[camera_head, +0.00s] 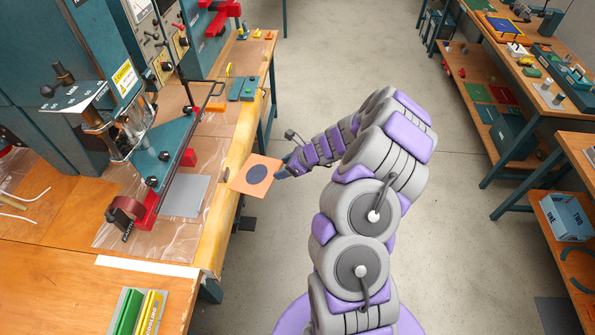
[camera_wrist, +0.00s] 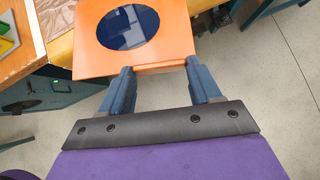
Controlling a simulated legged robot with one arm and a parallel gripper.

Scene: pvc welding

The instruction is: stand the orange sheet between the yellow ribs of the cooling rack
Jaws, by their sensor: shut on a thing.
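The orange sheet (camera_head: 240,183) is a flat square with a dark blue disc in its middle. My gripper (camera_head: 284,171) is shut on its edge and holds it over the aisle, beside the bench's front edge. In the wrist view the sheet (camera_wrist: 175,50) extends beyond my blue fingers (camera_wrist: 160,68), lying nearly flat. The cooling rack (camera_head: 126,312), with yellow and green parts, stands on the wooden bench at the bottom left, partly cut off. A corner of it shows at the upper left of the wrist view (camera_wrist: 6,38). The sheet is apart from the rack.
A teal welding machine (camera_head: 165,150) stands on the left bench, with a grey sheet (camera_head: 185,195) below its arm. A white strip (camera_head: 148,266) lies near the rack. Other benches (camera_head: 540,95) with parts stand at the right. The concrete floor (camera_head: 315,60) between is clear.

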